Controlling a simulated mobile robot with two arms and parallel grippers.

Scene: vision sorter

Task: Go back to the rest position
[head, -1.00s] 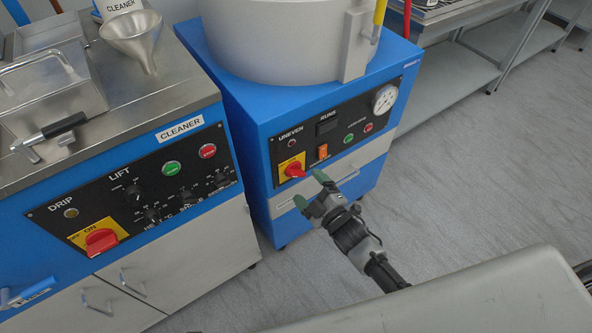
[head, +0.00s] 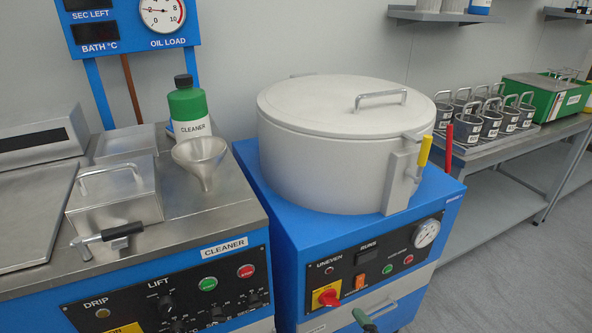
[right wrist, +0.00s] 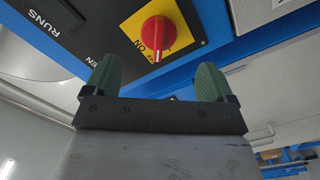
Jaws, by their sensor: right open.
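My right gripper (head: 365,322) shows only by a green fingertip and a dark part at the bottom edge of the head view. It is in front of the spinner's blue cabinet, just below and right of a red knob on a yellow plate (head: 327,298). In the right wrist view my right gripper (right wrist: 156,80) is open, with its two green fingers wide apart and nothing between them. The red knob (right wrist: 157,33) shows beyond the fingertips, apart from them. My left gripper is not in view.
A round grey drum (head: 325,130) with a closed lid sits on the blue cabinet (head: 300,255). The cleaner machine (head: 215,247) with a funnel (head: 201,158) and a green bottle (head: 188,108) stands left. A steel table (head: 490,160) with several baskets is right. Floor is clear at lower right.

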